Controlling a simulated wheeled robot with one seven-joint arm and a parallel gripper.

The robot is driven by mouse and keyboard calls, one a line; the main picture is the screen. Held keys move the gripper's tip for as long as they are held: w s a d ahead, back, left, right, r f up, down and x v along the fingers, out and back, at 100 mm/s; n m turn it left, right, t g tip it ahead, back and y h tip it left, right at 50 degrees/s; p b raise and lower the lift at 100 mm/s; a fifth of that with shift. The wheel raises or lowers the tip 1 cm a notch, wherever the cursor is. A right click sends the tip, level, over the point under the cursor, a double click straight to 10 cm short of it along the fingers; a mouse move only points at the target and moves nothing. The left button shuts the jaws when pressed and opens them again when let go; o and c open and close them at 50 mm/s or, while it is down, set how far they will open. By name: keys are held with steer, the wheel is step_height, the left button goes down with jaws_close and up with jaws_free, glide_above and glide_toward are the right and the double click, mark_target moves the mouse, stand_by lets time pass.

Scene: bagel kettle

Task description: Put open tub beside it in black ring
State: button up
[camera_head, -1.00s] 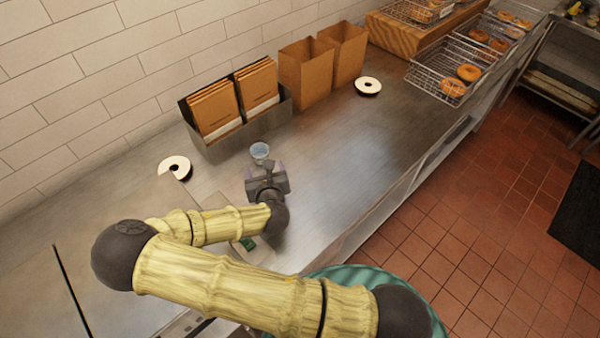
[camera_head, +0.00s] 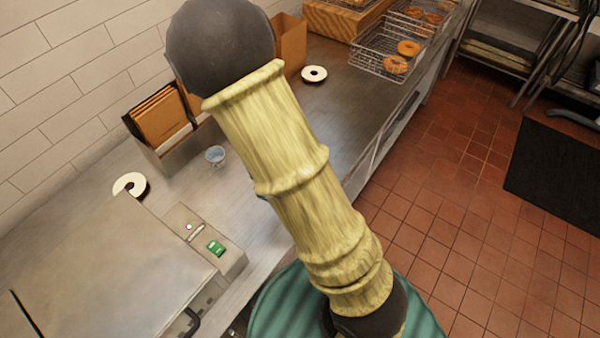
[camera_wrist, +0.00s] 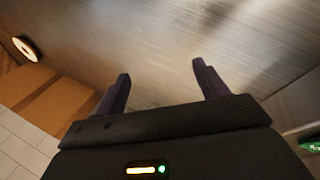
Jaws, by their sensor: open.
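A small, clear bluish open tub (camera_head: 215,156) stands upright on the steel counter in the head view. A similar disc (camera_head: 306,76) lies farther back to the right. I cannot tell which is the black ring. My gripper (camera_wrist: 161,70) is open in the wrist view, with its fingers apart and nothing between them, above the counter. In the head view it is hidden behind my arm. One disc (camera_wrist: 25,46) shows at the wrist view's upper left; the tub does not show there.
A holder with brown sleeves (camera_head: 160,118) stands behind the tub, and a brown box (camera_head: 291,45) stands farther right. Wire baskets with bagels (camera_head: 392,48) are at the back. A metal machine with a green switch (camera_head: 216,248) fills the near left.

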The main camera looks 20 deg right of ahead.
steer(key=s+d+r+m+g+y, duration=0.1)
steer(key=s+d+r+m, duration=0.3)
steer(key=s+r+m, duration=0.4)
step_height(320, 180, up, 4)
steer(key=m+g, duration=0.1)
steer(key=m, duration=0.3)
steer(key=shift+s+d+r, duration=0.15)
steer(key=shift+s, duration=0.2)
steer(key=shift+o, duration=0.5)
